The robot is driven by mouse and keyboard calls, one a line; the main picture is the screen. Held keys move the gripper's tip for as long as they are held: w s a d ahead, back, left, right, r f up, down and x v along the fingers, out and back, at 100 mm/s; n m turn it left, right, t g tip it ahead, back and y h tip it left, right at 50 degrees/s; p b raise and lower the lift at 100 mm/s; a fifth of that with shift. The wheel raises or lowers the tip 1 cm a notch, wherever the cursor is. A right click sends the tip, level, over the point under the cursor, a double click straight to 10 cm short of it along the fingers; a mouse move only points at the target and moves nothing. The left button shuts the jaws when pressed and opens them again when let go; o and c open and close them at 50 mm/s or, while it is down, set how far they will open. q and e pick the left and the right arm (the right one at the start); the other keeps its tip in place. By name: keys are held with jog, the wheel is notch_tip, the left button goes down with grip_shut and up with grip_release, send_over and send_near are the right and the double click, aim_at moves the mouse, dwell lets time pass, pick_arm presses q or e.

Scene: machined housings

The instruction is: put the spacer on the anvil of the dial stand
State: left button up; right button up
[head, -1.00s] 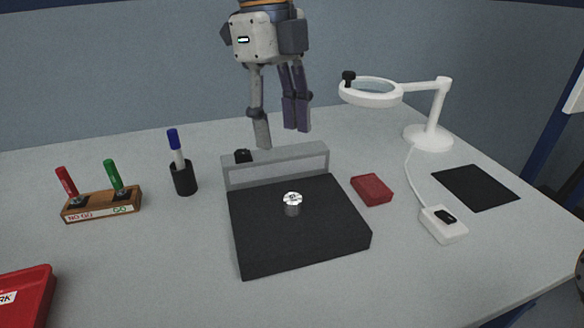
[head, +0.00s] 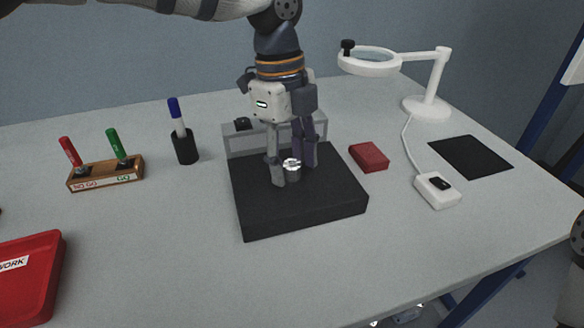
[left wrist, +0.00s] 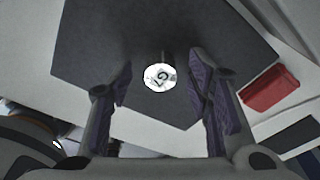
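A short metal cylinder with a bright marked top, which I take for the spacer (head: 292,173), stands upright on a thick black block (head: 330,198). In the left wrist view the spacer (left wrist: 160,77) shows its round face with dark characters. My left gripper (head: 292,172) is down at the block, one finger on each side of the spacer. In the left wrist view its fingers (left wrist: 160,82) are apart, with gaps between them and the spacer. I cannot make out a dial stand or its anvil. My right gripper is out of view.
A pen cup (head: 184,148), gauge holder (head: 105,176) and red tray (head: 30,278) are left.

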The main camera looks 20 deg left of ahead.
pick_arm(q)
grip_shut()
jog(key=shift+r, duration=0.1)
